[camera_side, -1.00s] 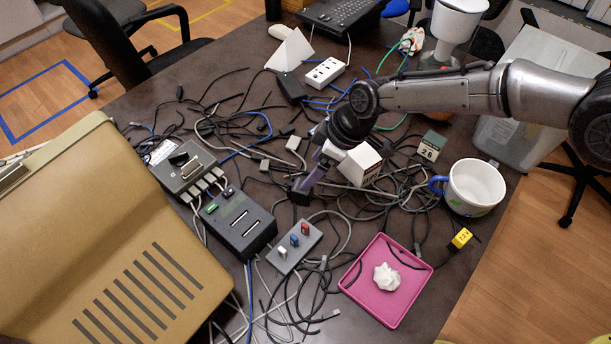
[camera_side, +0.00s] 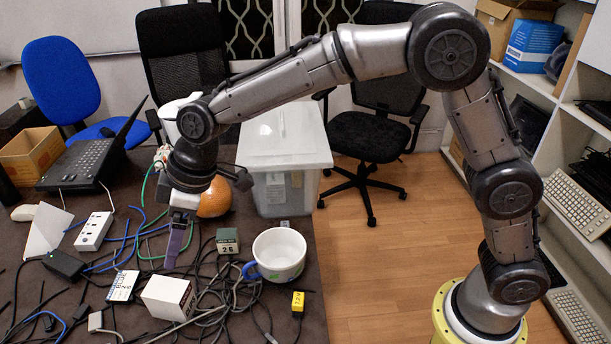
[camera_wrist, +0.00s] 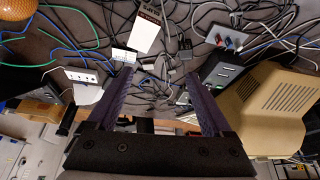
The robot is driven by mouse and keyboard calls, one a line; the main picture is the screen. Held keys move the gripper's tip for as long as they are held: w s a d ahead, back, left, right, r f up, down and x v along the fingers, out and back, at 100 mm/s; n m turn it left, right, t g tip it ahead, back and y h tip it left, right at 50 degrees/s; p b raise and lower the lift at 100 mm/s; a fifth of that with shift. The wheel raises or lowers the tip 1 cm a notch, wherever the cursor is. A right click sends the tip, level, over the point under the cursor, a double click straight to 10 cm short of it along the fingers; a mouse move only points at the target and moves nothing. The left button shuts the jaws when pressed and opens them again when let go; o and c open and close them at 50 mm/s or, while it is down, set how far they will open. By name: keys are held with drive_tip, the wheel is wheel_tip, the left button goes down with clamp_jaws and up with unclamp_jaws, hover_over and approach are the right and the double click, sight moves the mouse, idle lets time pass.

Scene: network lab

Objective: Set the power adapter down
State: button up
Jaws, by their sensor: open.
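A small block with a yellow label reading 12V (camera_side: 298,302), likely the power adapter, lies on the dark table below the white mug in the side view. A black brick (camera_side: 64,263) beside the white power strip may also be an adapter; I cannot tell which is meant. My gripper (camera_side: 178,245) is open and empty over the cables, behind the white box (camera_side: 168,297) and well left of the yellow-labelled block. The wrist view shows its purple fingers (camera_wrist: 160,84) spread apart with nothing held between them.
A white mug (camera_side: 279,254), a green-grey block marked 26 (camera_side: 228,241) and an orange ball (camera_side: 214,198) stand to the right. Tangled cables cover much of the table.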

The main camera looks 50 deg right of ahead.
drive_tip(key=s+d+r+m+t, duration=0.1)
drive_tip(key=s+d+r+m, duration=0.2)
drive_tip(key=d, duration=0.4)
drive_tip(key=s+d+r+h, duration=0.1)
drive_tip(key=s+d+r, duration=0.2)
drive_tip(key=s+d, duration=0.25)
drive_tip(key=s+d+r+m+t, duration=0.1)
drive_tip(key=s+d+r+m, duration=0.2)
drive_tip(key=d, duration=0.4)
drive_tip(key=s+d+f+m+h, duration=0.1)
drive_tip(key=s+d+m, duration=0.1)
drive_tip(key=s+d, duration=0.3)
drive_tip(key=s+d+f+m+h, duration=0.1)
drive_tip(key=s+d, duration=0.4)
drive_tip(key=s, duration=0.7)
drive_tip(key=shift+d+f+m+t+h, duration=0.3)
drive_tip(key=shift+d+f+m+t, duration=0.1)
drive_tip(key=shift+m, duration=0.3)
